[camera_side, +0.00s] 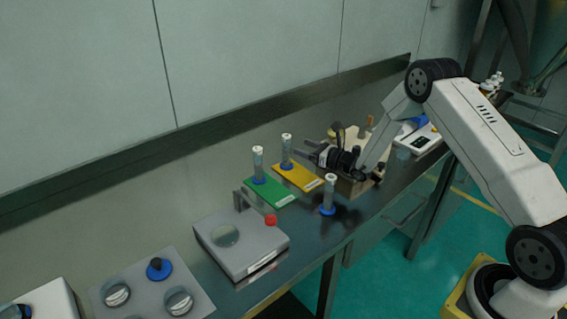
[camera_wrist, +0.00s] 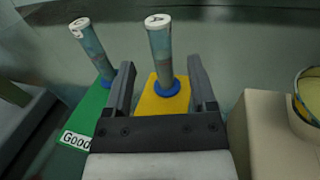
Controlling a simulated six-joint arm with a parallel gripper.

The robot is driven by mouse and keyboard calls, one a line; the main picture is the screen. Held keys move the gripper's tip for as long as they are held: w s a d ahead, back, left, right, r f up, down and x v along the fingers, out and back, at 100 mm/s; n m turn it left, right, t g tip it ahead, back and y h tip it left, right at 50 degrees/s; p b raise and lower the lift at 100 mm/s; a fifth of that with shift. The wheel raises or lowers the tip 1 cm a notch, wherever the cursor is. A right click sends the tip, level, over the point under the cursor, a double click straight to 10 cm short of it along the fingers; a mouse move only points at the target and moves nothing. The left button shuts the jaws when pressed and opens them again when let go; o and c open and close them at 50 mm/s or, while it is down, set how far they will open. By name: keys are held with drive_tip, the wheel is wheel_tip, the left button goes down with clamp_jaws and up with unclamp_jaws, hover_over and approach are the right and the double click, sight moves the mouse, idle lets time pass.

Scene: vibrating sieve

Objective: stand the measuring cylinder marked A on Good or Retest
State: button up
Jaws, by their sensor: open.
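A clear measuring cylinder with a white top and blue foot (camera_wrist: 160,50) stands upright on the yellow mat (camera_wrist: 148,106); it also shows in the side view (camera_side: 286,152). A second cylinder (camera_wrist: 92,50) stands on the green mat (camera_side: 279,196), whose label reads "GOOD" in the wrist view. A third cylinder (camera_side: 329,192) stands on the bare bench near its front edge.
A grey device with a red knob (camera_side: 240,245) sits left of the green mat. A white device (camera_side: 420,140) stands farther right. Bare bench lies behind the mats.

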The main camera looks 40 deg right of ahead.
drive_tip(key=shift+v, duration=1.65)
drive_tip(key=shift+r, duration=0.1)
drive_tip(key=s+a+r+n+g+y, duration=0.2)
drive_tip(key=s+a+n+g+y, duration=0.2)
drive_tip(key=s+a+n+g, duration=0.3)
drive_tip(key=s+a+r+n+g+y, duration=0.3)
drive_tip(key=s+a+n+g, duration=0.1)
drive_tip(key=s+a+n, duration=0.3)
drive_tip(key=s+d+n+g+h, duration=0.1)
drive_tip(key=s+n+g+h, duration=0.2)
drive_tip(key=s+n+h, duration=0.8)
drive_tip(key=s+n, duration=0.2)
drive_tip(key=n, duration=0.6)
drive_tip(key=shift+s+d+g+h, duration=0.2)
drive_tip(key=shift+s+g+h, duration=0.1)
drive_tip(key=shift+s+g, duration=0.1)
